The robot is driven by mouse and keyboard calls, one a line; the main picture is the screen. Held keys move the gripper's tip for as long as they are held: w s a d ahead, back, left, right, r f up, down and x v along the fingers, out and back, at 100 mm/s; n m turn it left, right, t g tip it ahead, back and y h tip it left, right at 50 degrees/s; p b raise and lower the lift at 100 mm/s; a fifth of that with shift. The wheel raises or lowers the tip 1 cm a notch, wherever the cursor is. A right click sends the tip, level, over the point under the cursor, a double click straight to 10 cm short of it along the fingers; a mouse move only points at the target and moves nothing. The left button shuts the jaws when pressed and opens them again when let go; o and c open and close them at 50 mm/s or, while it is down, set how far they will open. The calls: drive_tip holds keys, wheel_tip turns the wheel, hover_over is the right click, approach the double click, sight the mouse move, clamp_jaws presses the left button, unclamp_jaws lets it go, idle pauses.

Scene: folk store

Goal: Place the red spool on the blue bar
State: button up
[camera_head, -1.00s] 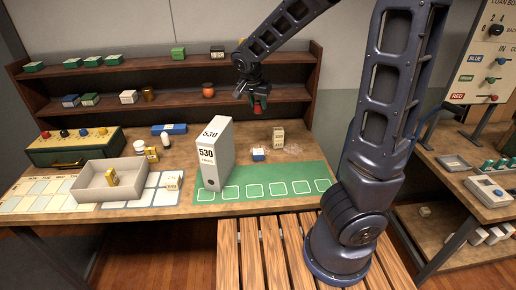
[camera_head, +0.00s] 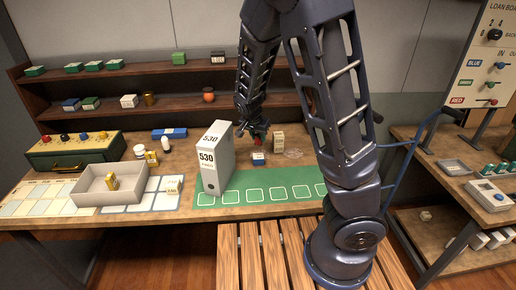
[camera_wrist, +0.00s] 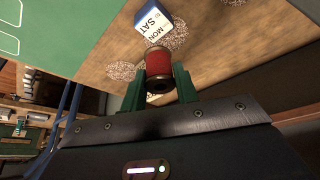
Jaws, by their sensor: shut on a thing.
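The red spool (camera_wrist: 158,68) sits between the green fingers of my gripper (camera_wrist: 160,90) in the wrist view, with a tan rim at its far end. My gripper (camera_head: 257,134) is shut on it. In the head view it hangs low over the back of the table, right of the grey binder; the spool is mostly hidden there. A blue bar (camera_head: 169,133) lies at the back of the table, left of the binder, apart from my gripper.
A white-and-blue block marked MON SAT (camera_wrist: 153,20) is just beyond the spool; it also shows on the table (camera_head: 258,159). The tall grey binder (camera_head: 214,165) stands between gripper and blue bar. A green mat (camera_head: 265,181) lies in front.

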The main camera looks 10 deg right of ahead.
sight(257, 145)
drive_tip(key=shift+f, duration=2.9)
drive_tip(key=shift+f, duration=0.2)
drive_tip(key=o, duration=0.9)
drive_tip(key=shift+o, duration=0.2)
drive_tip(key=v, duration=1.2)
drive_tip(key=shift+a+r, duration=0.1)
drive_tip(key=shift+r, duration=0.1)
